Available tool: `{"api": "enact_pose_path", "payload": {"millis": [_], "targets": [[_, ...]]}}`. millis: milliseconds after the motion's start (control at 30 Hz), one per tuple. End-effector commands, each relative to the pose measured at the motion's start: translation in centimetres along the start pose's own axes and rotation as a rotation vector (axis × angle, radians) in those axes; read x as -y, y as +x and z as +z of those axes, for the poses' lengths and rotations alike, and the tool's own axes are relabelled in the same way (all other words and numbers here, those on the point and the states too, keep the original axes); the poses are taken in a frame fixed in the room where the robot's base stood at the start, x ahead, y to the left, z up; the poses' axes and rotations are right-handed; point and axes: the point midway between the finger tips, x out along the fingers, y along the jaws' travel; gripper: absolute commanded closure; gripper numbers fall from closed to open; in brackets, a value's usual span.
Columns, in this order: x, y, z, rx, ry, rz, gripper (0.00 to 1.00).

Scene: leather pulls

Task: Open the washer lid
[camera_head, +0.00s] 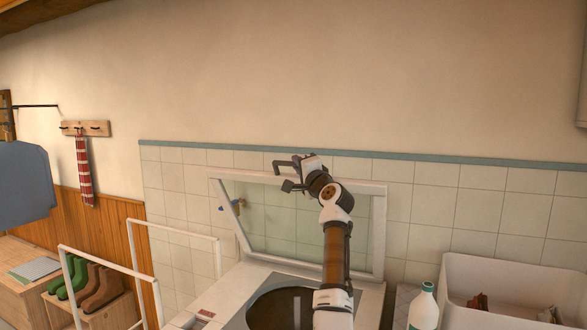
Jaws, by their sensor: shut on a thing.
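The washer (372,302) is a white top-loader at the bottom centre, with a dark round drum opening (275,308) in its top. Its lid (379,232), a white frame around a clear pane, stands raised and tilted back in front of the tiled wall. My arm reaches up across the lid, hiding part of its right half. My gripper (286,175) is at the lid's top edge, shut on the lid there. The exact contact is small and dark and hard to make out.
A white sink (455,285) and a white bottle with a teal cap (425,305) stand at the right. A white rail frame (110,275) stands at the left. Behind it are a bench with boots (98,288) and a towel (83,170) on hooks.

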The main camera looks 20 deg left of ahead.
Motion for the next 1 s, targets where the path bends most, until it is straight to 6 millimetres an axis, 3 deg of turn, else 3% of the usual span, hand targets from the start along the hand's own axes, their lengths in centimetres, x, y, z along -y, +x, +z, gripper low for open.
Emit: {"api": "enact_pose_path", "payload": {"millis": [500, 533, 567, 1000], "targets": [[0.03, 0.18, -0.09, 0.005, 0.011, 0.010, 1.00], [0.04, 0.18, -0.09, 0.005, 0.010, 0.010, 0.82], [0.03, 0.18, -0.09, 0.004, 0.010, 0.010, 0.78], [-0.15, -0.61, -0.19, 0.003, 0.008, 0.008, 0.77]]}}
